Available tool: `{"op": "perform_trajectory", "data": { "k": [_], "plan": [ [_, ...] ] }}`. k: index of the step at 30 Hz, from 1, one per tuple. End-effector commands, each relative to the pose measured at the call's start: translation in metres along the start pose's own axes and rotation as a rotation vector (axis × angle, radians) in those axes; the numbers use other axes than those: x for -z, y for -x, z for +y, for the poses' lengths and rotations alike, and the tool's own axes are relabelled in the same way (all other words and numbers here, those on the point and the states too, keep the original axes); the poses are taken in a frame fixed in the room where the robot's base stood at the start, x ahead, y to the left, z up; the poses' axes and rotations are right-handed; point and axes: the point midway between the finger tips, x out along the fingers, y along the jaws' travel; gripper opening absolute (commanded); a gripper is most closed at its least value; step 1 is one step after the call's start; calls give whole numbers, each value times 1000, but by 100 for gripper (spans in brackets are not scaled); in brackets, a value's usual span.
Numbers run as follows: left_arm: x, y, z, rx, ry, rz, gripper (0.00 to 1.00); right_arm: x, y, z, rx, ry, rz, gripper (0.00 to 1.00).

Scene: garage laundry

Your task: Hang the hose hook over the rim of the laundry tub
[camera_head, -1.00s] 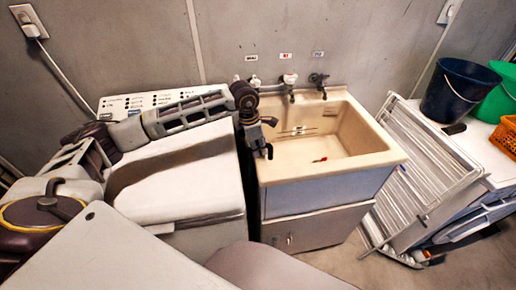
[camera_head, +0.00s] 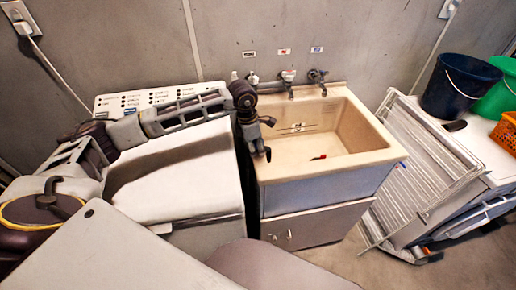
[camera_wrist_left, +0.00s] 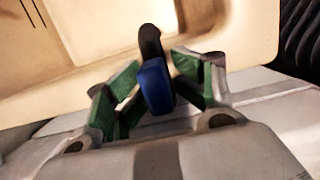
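The beige laundry tub (camera_head: 375,157) stands right of centre in the head view. My left gripper (camera_head: 260,137) is over its left rim, pointing down. In the left wrist view, the gripper (camera_wrist_left: 158,82) has its green-padded fingers close on either side of a blue piece with a dark curved top, which I take as the hose hook (camera_wrist_left: 156,88). It appears gripped between the pads. The tub's pale rim and basin (camera_wrist_left: 215,40) show just beyond it. Whether the hook touches the rim is not clear. My right gripper is not in view.
A white washing machine (camera_head: 180,185) stands left of the tub, under my left arm. Taps (camera_head: 288,75) line the tub's back edge. A small red item (camera_head: 319,157) lies in the basin. A folded drying rack (camera_head: 415,165) and buckets (camera_head: 458,85) are at the right.

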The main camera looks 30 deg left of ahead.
Motion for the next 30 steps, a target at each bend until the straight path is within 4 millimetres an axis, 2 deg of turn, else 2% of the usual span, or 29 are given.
{"op": "perform_trajectory", "data": {
  "k": [18,24,30],
  "plan": [
    [-4,90,0,-10,-3,-14,44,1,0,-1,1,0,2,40],
    [-4,109,0,-12,-2,-15,44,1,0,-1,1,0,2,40],
    [-4,114,0,-11,-2,-16,44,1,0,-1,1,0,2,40]
  ]
}}
